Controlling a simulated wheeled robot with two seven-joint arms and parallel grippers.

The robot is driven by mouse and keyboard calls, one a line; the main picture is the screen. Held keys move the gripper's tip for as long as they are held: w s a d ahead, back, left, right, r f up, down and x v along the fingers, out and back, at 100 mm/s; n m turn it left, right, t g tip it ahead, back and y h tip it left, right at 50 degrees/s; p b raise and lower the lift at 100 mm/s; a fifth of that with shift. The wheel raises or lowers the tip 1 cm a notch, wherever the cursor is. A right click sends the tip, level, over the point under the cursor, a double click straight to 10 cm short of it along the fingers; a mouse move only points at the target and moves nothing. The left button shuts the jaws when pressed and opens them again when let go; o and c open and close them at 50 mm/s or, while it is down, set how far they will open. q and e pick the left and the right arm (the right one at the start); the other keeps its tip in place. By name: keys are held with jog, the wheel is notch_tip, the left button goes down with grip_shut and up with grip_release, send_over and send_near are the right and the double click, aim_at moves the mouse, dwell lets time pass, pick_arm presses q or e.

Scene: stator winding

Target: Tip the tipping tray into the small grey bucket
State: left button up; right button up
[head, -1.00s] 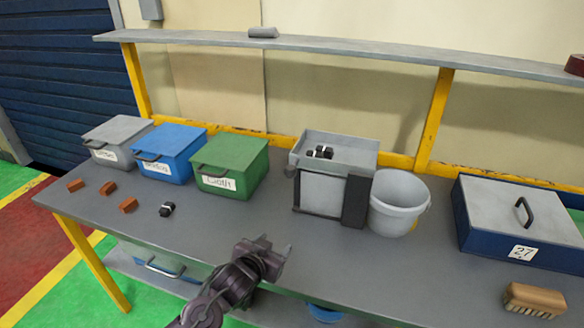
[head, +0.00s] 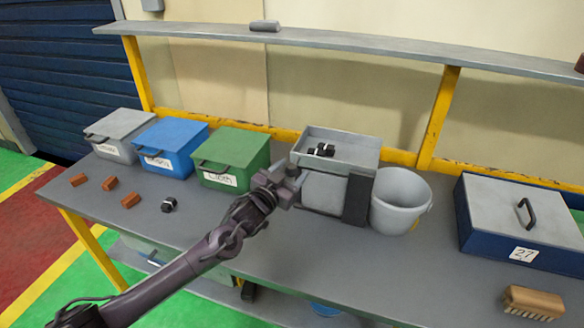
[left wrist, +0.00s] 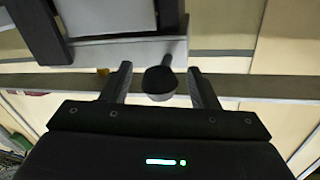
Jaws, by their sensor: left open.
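The tipping tray (head: 352,157) is a grey open box on a grey stand with dark side parts, level, with a few small black-and-silver pieces (head: 321,150) in it. The small grey bucket (head: 397,208) stands upright just right of the stand; I see no pieces inside. My left gripper (head: 290,180) is open at the tray's left front corner. In the left wrist view a dark round knob (left wrist: 159,82) lies between its open fingers (left wrist: 157,76), with a grey edge beyond; contact is unclear. My right gripper is not in view.
Grey, blue and green lidded boxes (head: 233,156) stand at the back left. Brown blocks (head: 109,183) and a black-and-silver piece (head: 168,205) lie in front of them. A blue case (head: 515,225) and a brush (head: 533,302) are at the right. The bench's front middle is clear.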

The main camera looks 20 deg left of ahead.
pick_arm(q)
jog(key=shift+w+d+r, duration=0.1)
jog(key=shift+w, duration=0.2)
grip_shut()
jog(key=shift+r, duration=0.1)
